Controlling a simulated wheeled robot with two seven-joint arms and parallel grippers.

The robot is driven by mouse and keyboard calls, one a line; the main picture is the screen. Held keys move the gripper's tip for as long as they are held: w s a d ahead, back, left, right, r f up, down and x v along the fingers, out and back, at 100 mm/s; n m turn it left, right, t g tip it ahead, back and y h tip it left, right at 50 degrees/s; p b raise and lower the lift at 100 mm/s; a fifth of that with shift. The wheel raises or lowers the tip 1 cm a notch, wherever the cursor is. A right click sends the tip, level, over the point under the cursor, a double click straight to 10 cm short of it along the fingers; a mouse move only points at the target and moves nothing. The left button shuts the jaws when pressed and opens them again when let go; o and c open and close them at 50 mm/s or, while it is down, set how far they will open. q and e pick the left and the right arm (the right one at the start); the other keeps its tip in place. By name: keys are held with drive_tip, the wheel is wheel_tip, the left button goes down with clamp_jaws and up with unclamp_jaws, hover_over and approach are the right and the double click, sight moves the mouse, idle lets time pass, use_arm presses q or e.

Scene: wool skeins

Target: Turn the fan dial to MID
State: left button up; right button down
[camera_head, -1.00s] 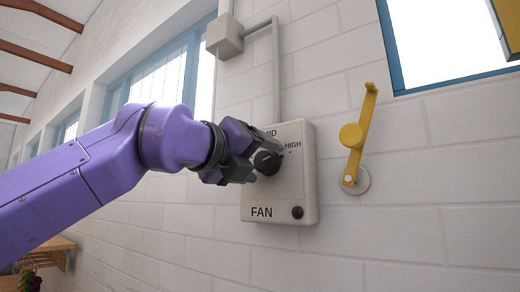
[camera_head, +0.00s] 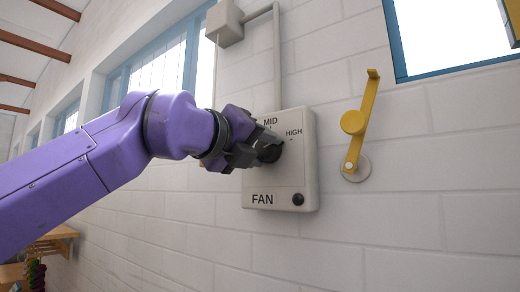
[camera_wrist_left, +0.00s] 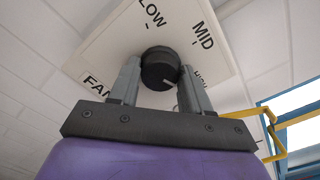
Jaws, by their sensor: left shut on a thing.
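The fan control box (camera_head: 300,170) is a pale panel on the wall, marked FAN, with MID and HIGH showing in the head view; LOW also shows in the wrist view. My left gripper (camera_head: 263,146) is at the box from the left, its fingers shut on the black round dial (camera_head: 273,154). In the left wrist view the dial (camera_wrist_left: 159,66) sits between the two grey fingertips. A short white mark on it lies at its lower right, on the side of HIGH rather than LOW. My right gripper is not in view.
A small black knob (camera_head: 298,199) is at the box's lower right corner. A yellow lever (camera_head: 359,130) on a round wall mount stands to the right. A conduit (camera_head: 276,70) runs up from the box to a junction box (camera_head: 223,24). The brick wall below is clear.

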use_arm(q)
drive_tip(key=n+b, duration=0.1)
drive_tip(key=n, duration=0.1)
drive_tip(key=shift+f+n, duration=0.1)
drive_tip(key=shift+n, duration=0.3)
drive_tip(key=n+b, duration=0.1)
drive_tip(key=n, duration=0.2)
drive_tip(key=shift+n, duration=0.3)
drive_tip(key=n+b, duration=0.1)
drive_tip(key=n, duration=0.2)
drive_tip(key=shift+n, duration=0.3)
drive_tip(key=shift+n+b, duration=0.6)
drive_tip(key=shift+n, duration=0.9)
drive_tip(key=shift+r, duration=0.2)
drive_tip(key=o, duration=0.9)
drive_tip(key=shift+o, duration=0.7)
drive_tip(key=shift+f, duration=0.1)
